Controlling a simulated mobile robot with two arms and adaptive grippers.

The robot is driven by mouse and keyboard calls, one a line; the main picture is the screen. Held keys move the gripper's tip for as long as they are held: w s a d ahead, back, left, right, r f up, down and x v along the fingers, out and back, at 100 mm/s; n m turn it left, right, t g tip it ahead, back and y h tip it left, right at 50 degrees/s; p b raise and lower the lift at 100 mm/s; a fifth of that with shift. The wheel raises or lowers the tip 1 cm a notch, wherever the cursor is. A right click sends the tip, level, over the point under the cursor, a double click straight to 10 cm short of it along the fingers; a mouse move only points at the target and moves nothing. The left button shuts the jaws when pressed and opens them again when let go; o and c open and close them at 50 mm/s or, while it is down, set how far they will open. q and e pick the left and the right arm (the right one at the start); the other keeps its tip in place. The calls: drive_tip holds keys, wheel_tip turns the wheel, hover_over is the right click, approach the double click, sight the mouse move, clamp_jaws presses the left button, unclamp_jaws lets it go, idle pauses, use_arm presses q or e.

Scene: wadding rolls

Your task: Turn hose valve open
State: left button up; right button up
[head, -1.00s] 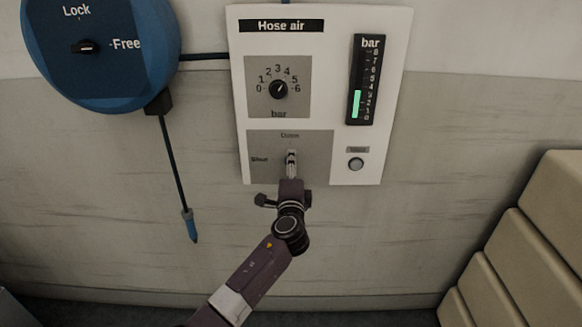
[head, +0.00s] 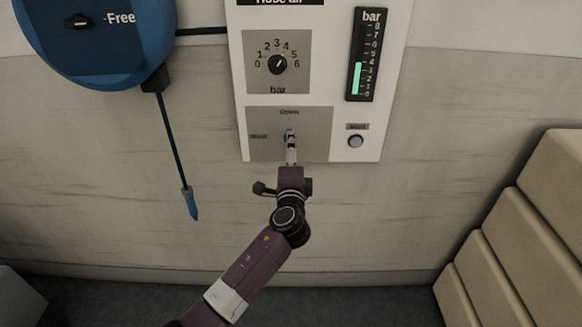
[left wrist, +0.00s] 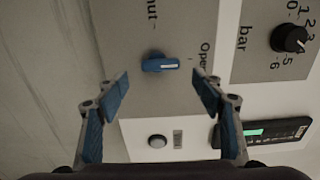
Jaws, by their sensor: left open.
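The hose valve (left wrist: 160,65) is a small blue knob with a white line on the grey valve plate (left wrist: 175,92). In the left wrist view its white line points toward the "Open" label, with "Shut" off to the side. In the head view the knob (head: 290,135) shows just above my gripper's tips, under the "Open" label. My left gripper (head: 291,152) faces the panel. In the left wrist view the left gripper (left wrist: 162,91) is open and empty, its blue-padded fingers apart on either side of and short of the knob. My right gripper is out of view.
The white hose air panel (head: 340,20) holds a pressure dial (head: 278,64), a lit green bar gauge (head: 357,78) and a round button (head: 355,141). A blue hose reel (head: 125,50) with a hanging hose is at left. Beige stepped blocks (head: 515,240) stand at right.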

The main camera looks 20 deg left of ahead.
use_arm(q)
drive_tip(key=v, duration=0.8)
drive_tip(key=shift+w, duration=0.1)
drive_tip(key=s+f+n+g+h, duration=0.1)
drive_tip(key=s+f+g+h, duration=0.2)
drive_tip(key=f, duration=1.3)
drive_tip(key=s+f+n+g, duration=0.1)
drive_tip(key=s+f+g, duration=0.35)
drive_tip(key=f, duration=1.15)
drive_tip(key=s+a+f+n+g+h, duration=0.1)
drive_tip(key=s+a+f+n+g, duration=0.2)
drive_tip(key=s+f, duration=1.55)
drive_tip(key=s+f+n+g, duration=0.2)
drive_tip(key=s+f, duration=0.2)
drive_tip(key=s, duration=0.6)
drive_tip(key=s+a+f+n+g, duration=0.1)
drive_tip(key=s+f, duration=0.4)
drive_tip(key=s, duration=0.6)
drive_tip(key=s+a+f+n+g+h, duration=0.1)
drive_tip(key=s+f+n+g, duration=0.2)
drive_tip(key=s, duration=0.8)
drive_tip(key=shift+a+f+n, duration=0.25)
drive_tip(key=shift+f+n, duration=0.45)
drive_tip(key=shift+n, duration=0.1)
